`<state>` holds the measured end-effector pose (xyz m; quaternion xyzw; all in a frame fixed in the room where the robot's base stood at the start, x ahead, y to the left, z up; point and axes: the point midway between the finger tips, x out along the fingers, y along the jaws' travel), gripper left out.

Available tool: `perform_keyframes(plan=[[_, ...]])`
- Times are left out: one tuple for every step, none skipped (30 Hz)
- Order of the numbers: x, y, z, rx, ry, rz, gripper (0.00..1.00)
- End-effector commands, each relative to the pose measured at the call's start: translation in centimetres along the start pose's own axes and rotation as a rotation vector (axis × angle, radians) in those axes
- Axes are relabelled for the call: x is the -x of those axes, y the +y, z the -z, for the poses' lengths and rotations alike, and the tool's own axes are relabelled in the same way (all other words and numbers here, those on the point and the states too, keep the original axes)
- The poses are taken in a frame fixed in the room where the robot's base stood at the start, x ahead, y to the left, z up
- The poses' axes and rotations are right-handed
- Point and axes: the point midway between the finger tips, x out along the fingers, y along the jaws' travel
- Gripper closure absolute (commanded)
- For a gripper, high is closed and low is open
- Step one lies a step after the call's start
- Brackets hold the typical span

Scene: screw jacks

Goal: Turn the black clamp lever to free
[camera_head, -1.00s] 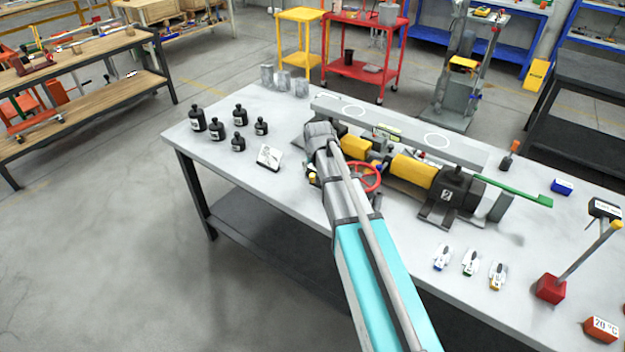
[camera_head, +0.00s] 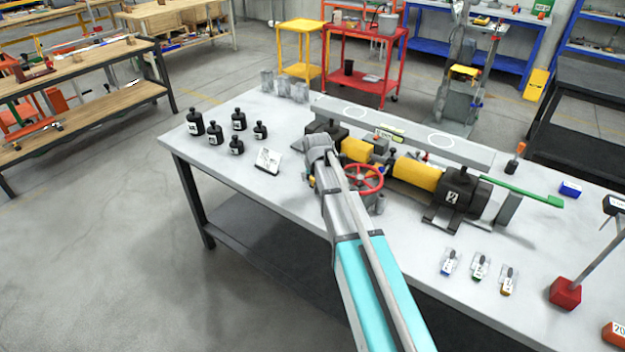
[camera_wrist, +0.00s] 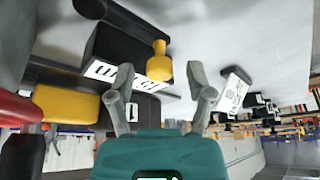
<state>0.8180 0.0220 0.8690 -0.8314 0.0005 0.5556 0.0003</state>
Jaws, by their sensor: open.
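In the wrist view a black block (camera_wrist: 118,48) carries a white label with black lettering, partly hidden by my left finger. A dark lever-like bar (camera_wrist: 135,22) runs above it from the upper left; I cannot tell for certain that it is the clamp lever. A yellow knob (camera_wrist: 159,64) sticks out beside the block. In the head view my arm hides the gripper and the lever, next to the red handwheel (camera_head: 379,172) and the yellow cylinder (camera_head: 416,174).
The jack assembly has a grey beam (camera_head: 470,150) behind it and a green handle (camera_head: 525,197) at right. Small clear-topped items (camera_head: 480,267) lie at the front right.

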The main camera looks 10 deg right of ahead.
Motion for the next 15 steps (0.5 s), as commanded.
perform_keyframes(plan=[[-0.04, 0.01, 0.0, 0.0, 0.0, 0.0, 0.32], [-0.03, 0.01, 0.01, 0.0, 0.0, 0.0, 0.32], [-0.02, 0.01, 0.01, 0.0, 0.0, 0.0, 0.32], [-0.01, 0.01, 0.01, 0.0, 0.0, 0.0, 0.32], [-0.01, 0.01, 0.01, 0.0, 0.0, 0.0, 0.32], [0.0, 0.01, 0.01, 0.0, 0.0, 0.0, 0.32], [0.0, 0.01, 0.01, 0.0, 0.0, 0.0, 0.32], [0.0, 0.01, 0.01, 0.0, 0.0, 0.0, 0.32], [0.0, 0.01, 0.01, 0.0, 0.0, 0.0, 0.4], [0.0, 0.0, 0.01, 0.0, 0.0, 0.0, 0.45], [0.0, 0.0, 0.01, 0.0, 0.0, 0.0, 0.51], [0.0, 0.0, 0.0, 0.0, 0.0, 0.0, 0.58], [0.0, 0.0, 0.0, 0.0, 0.0, 0.0, 0.64], [0.0, 0.0, 0.0, 0.0, 0.0, 0.0, 0.7], [0.0, 0.0, 0.0, 0.0, 0.0, 0.0, 0.77]])
